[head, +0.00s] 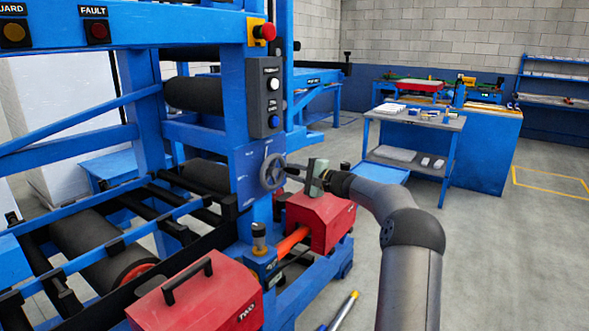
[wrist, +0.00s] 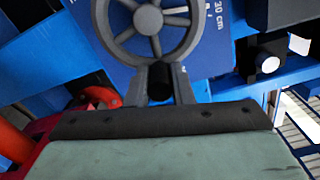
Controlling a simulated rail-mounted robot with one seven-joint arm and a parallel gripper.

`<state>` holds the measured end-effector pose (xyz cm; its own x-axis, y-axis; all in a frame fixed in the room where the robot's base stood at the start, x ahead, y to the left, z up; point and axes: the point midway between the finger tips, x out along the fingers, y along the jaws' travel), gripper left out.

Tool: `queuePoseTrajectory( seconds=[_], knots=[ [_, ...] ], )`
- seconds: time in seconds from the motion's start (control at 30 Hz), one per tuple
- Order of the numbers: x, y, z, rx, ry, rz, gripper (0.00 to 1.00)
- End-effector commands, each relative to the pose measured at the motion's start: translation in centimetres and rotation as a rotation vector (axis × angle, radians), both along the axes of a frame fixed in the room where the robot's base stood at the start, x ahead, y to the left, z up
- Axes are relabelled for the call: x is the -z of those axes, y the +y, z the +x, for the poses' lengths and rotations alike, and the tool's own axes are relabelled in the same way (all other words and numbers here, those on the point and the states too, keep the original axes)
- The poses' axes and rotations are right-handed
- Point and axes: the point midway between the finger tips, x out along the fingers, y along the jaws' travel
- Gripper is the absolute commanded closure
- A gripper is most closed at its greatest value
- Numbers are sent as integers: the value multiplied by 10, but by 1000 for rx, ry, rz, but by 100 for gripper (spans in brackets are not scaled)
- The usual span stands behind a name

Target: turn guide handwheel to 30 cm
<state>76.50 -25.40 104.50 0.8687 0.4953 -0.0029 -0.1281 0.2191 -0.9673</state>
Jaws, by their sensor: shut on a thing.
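The guide handwheel (head: 272,171) is a grey spoked wheel on a blue plate of the machine frame. It fills the top of the wrist view (wrist: 148,20). My gripper (head: 293,171) reaches it from the right. In the wrist view my gripper (wrist: 160,82) has a grey finger on each side of a dark knob (wrist: 160,88) at the wheel's lower rim, and is shut on it. The pointer position cannot be read.
A grey button box (head: 267,97) and a red stop button (head: 265,32) sit above the wheel. Red housings (head: 320,222) (head: 200,297) and rollers (head: 100,250) lie below and left.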

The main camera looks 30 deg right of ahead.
Motion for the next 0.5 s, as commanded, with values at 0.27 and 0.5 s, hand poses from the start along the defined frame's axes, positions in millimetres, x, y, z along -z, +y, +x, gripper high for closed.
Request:
queuePoseTrajectory(
  seconds=[0.27, 0.5],
  knots=[
    [8, 0, -1, 0, 63, 105, 100],
    [10, 1, -1, 0, 83, 139, 100]
  ],
)
